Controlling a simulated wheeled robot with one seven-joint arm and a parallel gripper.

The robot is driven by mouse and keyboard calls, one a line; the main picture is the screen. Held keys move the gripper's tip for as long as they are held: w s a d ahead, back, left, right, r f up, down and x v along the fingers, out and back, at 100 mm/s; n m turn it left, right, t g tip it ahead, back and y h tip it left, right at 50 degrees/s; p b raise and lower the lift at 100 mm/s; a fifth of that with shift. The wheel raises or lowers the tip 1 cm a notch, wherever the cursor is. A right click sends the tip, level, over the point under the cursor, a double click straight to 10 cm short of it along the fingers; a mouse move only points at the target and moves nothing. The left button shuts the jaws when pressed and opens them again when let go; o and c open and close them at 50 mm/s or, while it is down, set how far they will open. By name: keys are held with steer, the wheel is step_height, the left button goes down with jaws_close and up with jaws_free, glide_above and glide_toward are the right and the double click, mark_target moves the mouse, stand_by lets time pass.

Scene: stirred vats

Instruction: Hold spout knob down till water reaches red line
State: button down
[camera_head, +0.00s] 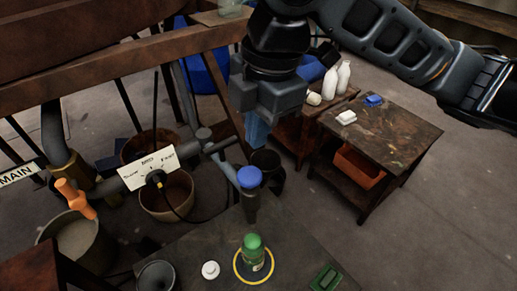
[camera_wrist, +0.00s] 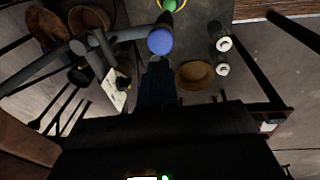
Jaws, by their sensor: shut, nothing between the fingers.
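The spout knob (camera_head: 249,177) is a round blue cap on top of a dark upright spout (camera_head: 250,206) at the end of a grey pipe. It also shows in the wrist view (camera_wrist: 160,41), just beyond my fingertips. My gripper (camera_head: 257,140) is shut and empty, pointing down, a little above and behind the knob in the head view, with a visible gap between them. A green bottle (camera_head: 254,250) stands inside a yellow ring on the dark table, near the spout. I cannot make out a red line or any water level.
A white dial plate marked slow, mid and fast (camera_head: 148,167) and an orange handle (camera_head: 75,198) are on the pipes at left. A white round object (camera_head: 210,270) and a green item (camera_head: 325,278) lie on the dark table. A wooden side table (camera_head: 400,130) stands at right.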

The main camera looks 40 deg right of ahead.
steer(key=shift+s+d+r, duration=0.1)
steer(key=shift+s+r, duration=0.05)
steer(key=shift+r, duration=1)
steer(key=shift+s+d+r, duration=0.1)
steer(key=shift+r, duration=1)
